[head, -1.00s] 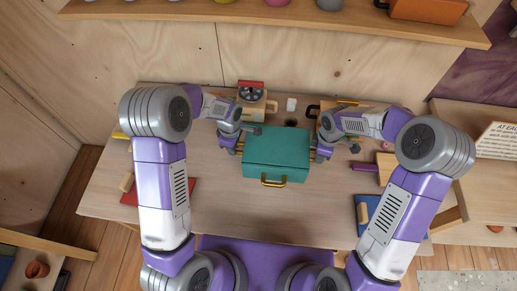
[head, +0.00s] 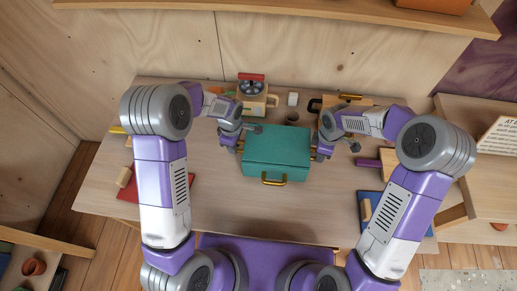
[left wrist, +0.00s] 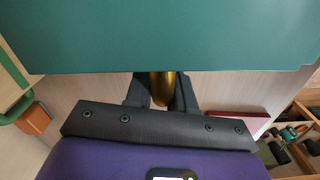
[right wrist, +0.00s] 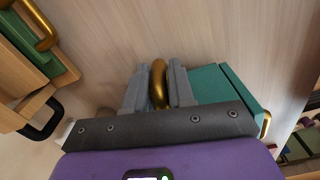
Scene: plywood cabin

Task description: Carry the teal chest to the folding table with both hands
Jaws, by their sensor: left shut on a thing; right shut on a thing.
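The teal chest (head: 277,146) is between my two grippers over the wooden table, its lid shut and a gold handle on its front. My left gripper (head: 238,144) is shut on the gold side handle at the chest's left end; the left wrist view shows this handle (left wrist: 162,88) between the fingers. My right gripper (head: 319,152) is shut on the opposite gold handle, which shows in the right wrist view (right wrist: 159,82). The chest looks level. A soft shadow lies in front of it, but its clearance from the table is hard to tell. I cannot identify a folding table.
The wooden table (head: 220,205) is bare in front of the chest. Behind stand a machine with a red top (head: 252,88), a white cup (head: 292,99) and a dark cup (head: 292,118). A red board (head: 128,192) lies left, a blue one (head: 370,205) right. Another surface (head: 490,180) stands right.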

